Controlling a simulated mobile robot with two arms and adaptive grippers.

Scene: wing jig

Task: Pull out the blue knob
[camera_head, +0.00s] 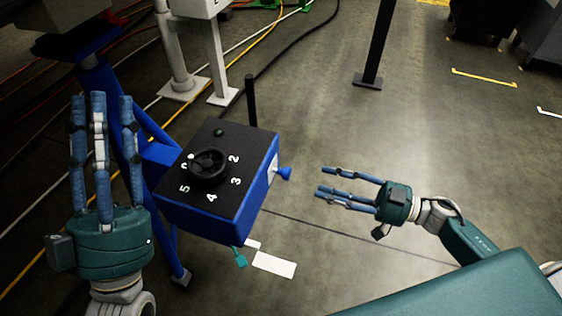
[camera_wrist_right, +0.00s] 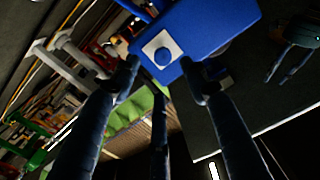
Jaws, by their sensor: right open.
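The blue knob (camera_head: 285,173) sticks out of the right side of a blue box (camera_head: 212,220) with a black top. In the right wrist view the knob (camera_wrist_right: 162,57) sits on a white square plate on the box's side, between and beyond my fingertips. My right gripper (camera_head: 333,186) is open and empty, to the right of the knob and apart from it, fingers pointing at it. It also shows in the right wrist view (camera_wrist_right: 165,80). My left gripper (camera_head: 101,100) is at the left, fingers extended upward and apart, with nothing seen between them.
The box top carries a black dial (camera_head: 208,167) with white numbers and a small green button (camera_head: 219,132). A blue stand (camera_head: 128,150) holds the box. A black post (camera_head: 376,45) stands behind. A teal tag (camera_head: 240,258) hangs below the box.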

